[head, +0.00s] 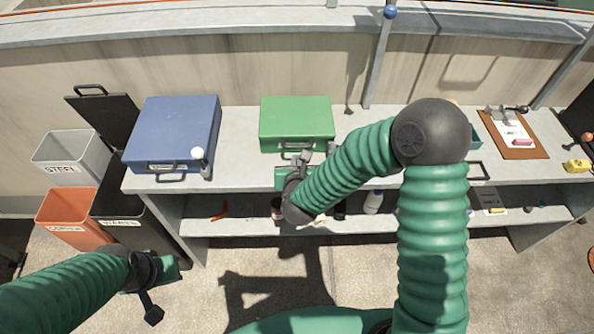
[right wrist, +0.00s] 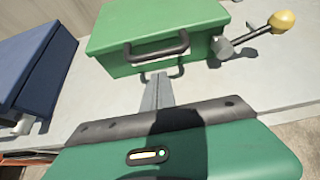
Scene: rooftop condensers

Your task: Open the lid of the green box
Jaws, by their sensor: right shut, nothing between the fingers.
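The green box (head: 297,118) stands on the bench with its lid down. In the right wrist view the green box (right wrist: 155,25) shows a dark handle (right wrist: 153,50) on its front and a lever with a yellow knob (right wrist: 282,20) at its right front corner. My right gripper (head: 304,156) is in front of the box; in the right wrist view its fingers (right wrist: 158,78) are shut and empty, pointing at the area just below the handle. Whether they touch the box I cannot tell. My left gripper (head: 152,314) hangs low at the left, away from the bench; its jaws are unclear.
A blue box (head: 178,130) with a white-knobbed lever stands left of the green box. Bins, one orange (head: 66,213), stand left of the bench. A clipboard (head: 508,135) lies at the right. Bare bench top (head: 240,145) separates the two boxes. My right arm hides part of the bench.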

